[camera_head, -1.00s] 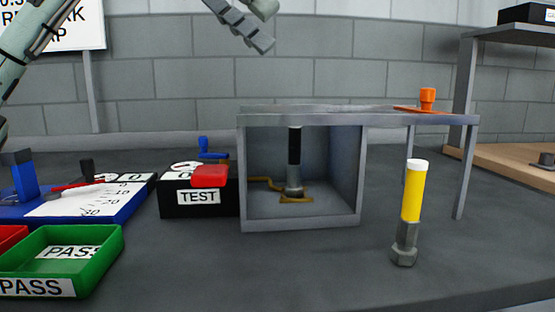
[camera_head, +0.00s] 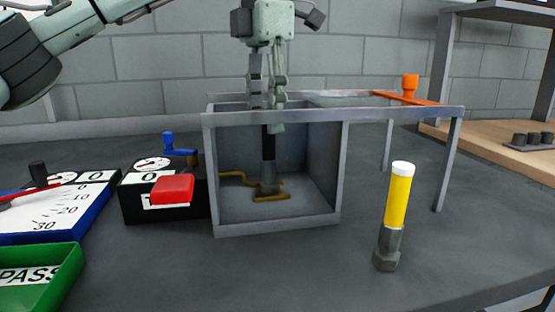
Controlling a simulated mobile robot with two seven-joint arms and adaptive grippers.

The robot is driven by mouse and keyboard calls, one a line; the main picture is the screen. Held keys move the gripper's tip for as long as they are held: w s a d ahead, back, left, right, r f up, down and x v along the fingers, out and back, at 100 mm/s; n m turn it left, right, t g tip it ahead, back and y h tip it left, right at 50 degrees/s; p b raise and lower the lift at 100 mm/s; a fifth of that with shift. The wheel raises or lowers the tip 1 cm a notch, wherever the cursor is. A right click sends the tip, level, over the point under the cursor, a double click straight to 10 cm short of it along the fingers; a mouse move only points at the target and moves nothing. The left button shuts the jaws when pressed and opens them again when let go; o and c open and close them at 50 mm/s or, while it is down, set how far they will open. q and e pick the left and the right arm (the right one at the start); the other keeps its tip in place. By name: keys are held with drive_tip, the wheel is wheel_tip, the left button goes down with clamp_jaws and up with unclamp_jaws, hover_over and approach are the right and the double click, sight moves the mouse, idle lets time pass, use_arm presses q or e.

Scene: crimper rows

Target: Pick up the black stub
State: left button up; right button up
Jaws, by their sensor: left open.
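The black stub (camera_head: 268,145) stands upright on a grey metal fitting (camera_head: 268,180) inside the open-fronted grey metal box (camera_head: 275,228). My left gripper (camera_head: 267,112) comes down from above with its fingers pointing down through the open top of the box. The fingers are open, one to each side of the stub's upper end. The stub's top is partly hidden by the fingers and the box's top rail; whether a finger touches it, I cannot tell. My right gripper is not in view.
A yellow stub with a white top (camera_head: 397,195) stands on a grey bolt right of the box. An orange piece (camera_head: 410,85) sits on the side rail. A black test box with a red pad (camera_head: 172,188), a gauge board (camera_head: 50,212) and a green tray (camera_head: 65,270) are left.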

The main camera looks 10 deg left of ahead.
use_arm(q)
drive_tip(key=f, duration=0.7)
drive_tip(key=shift+d+f+b, duration=0.15)
drive_tip(key=shift+d+b, duration=0.1)
drive_tip(key=shift+b, duration=0.05)
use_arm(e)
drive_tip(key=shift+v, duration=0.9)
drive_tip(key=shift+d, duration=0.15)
use_arm(q)
clamp_jaws()
